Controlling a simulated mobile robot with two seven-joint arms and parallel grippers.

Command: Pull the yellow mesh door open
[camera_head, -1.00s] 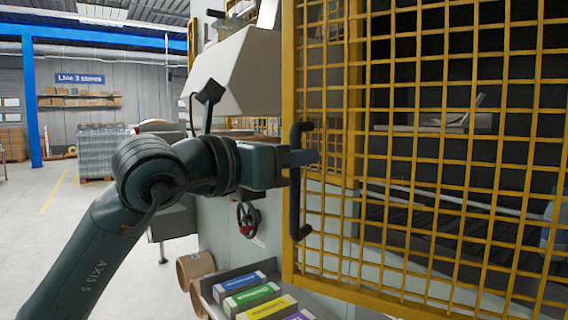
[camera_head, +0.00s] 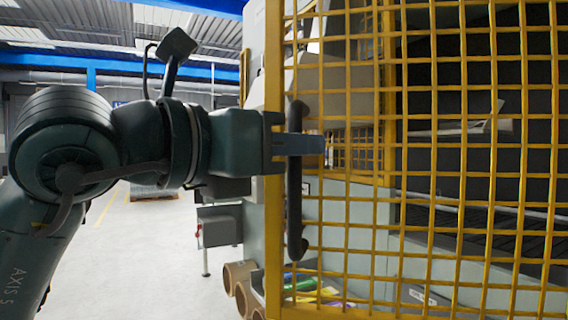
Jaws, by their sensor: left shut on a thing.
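The yellow mesh door (camera_head: 463,170) fills the right half of the view, with its yellow frame post (camera_head: 274,215) at its left edge. A black upright bar handle (camera_head: 295,215) is on the door near that post. My left gripper (camera_head: 305,145) comes in from the left and is shut on the handle near its upper half. The door stands apart from the machine frame behind it, with a gap seen through the mesh. My right gripper is not in view.
Behind the mesh are the grey machine body and a dark interior. Cardboard tubes (camera_head: 240,273) and several coloured boxes (camera_head: 318,291) lie low behind the door's lower left. Open floor (camera_head: 140,245) lies to the left.

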